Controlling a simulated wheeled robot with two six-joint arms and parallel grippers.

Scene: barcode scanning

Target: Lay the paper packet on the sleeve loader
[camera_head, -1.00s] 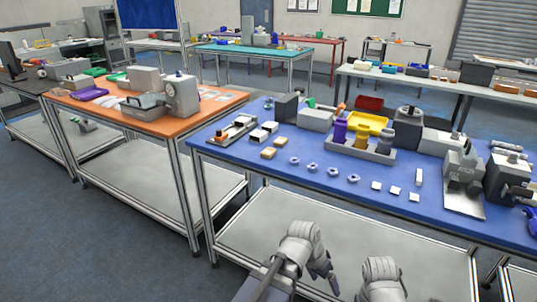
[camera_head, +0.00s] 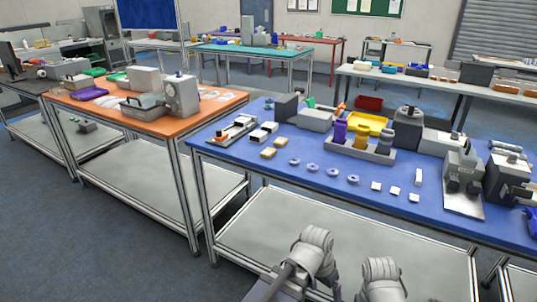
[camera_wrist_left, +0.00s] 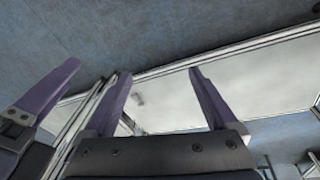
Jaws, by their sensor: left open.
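Several small white flat pieces (camera_head: 395,190) lie near the front of the blue table (camera_head: 240,160); one may be the paper packet, but they are too small to tell. I cannot tell which of the grey devices is the sleeve loader. My left gripper's two purple fingers (camera_wrist_left: 158,75) are spread apart and empty in the left wrist view, above the floor and the table's lower shelf. In the head view both my arms are low, in front of the blue table. Another purple finger (camera_wrist_left: 45,95) at the left edge of the wrist view may belong to my right gripper.
The blue table holds a grey tray with purple and yellow items (camera_head: 358,150), a grey device with a plate (camera_head: 463,185) and tan blocks (camera_head: 268,153). An orange table (camera_head: 150,115) stands to the left. The blue table's front left corner is clear.

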